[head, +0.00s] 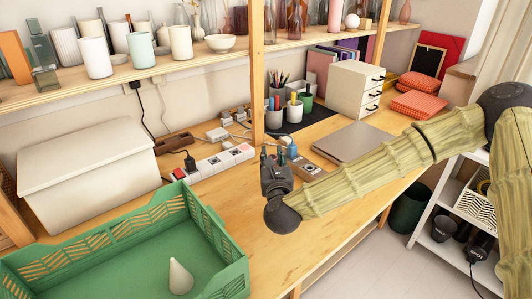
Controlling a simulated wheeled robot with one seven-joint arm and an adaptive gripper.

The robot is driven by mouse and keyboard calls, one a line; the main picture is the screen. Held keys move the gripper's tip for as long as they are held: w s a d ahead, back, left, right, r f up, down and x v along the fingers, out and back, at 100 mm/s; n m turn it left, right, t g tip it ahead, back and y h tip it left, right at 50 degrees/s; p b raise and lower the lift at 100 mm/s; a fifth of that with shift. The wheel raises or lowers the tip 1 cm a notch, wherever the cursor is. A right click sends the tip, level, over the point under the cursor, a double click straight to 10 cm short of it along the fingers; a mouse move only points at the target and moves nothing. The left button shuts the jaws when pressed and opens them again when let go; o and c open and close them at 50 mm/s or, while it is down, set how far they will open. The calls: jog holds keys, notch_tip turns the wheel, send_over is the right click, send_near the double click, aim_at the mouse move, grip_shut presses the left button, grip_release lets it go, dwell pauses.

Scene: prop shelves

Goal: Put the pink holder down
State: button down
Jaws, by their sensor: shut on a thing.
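My gripper (272,162) is in the head view near the middle, over the wooden desk and in front of the power strip. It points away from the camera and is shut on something. The gripper's own body hides most of what is between the fingers, so the pink holder cannot be made out clearly. I cannot tell whether the held thing touches the desk.
A green crate (215,228) with a pale cone (180,277) inside stands at the front left.

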jog(key=shift+w+a+f+p, duration=0.25)
jog(key=shift+w+f, duration=0.5)
jog(key=shift+w, duration=1.25)
jog(key=shift+w+a+f+p, duration=0.1)
jog(key=shift+w+f+p, duration=0.15)
jog(key=shift+w+f, duration=1.15)
jog(key=shift+w+a+f+p, duration=0.15)
jog(key=shift+w+a+p, duration=0.1)
jog(key=shift+w, duration=2.3)
jog(key=shift+f, duration=0.2)
jog(key=c, duration=1.1)
grip_release()
jog(key=shift+r, duration=0.1)
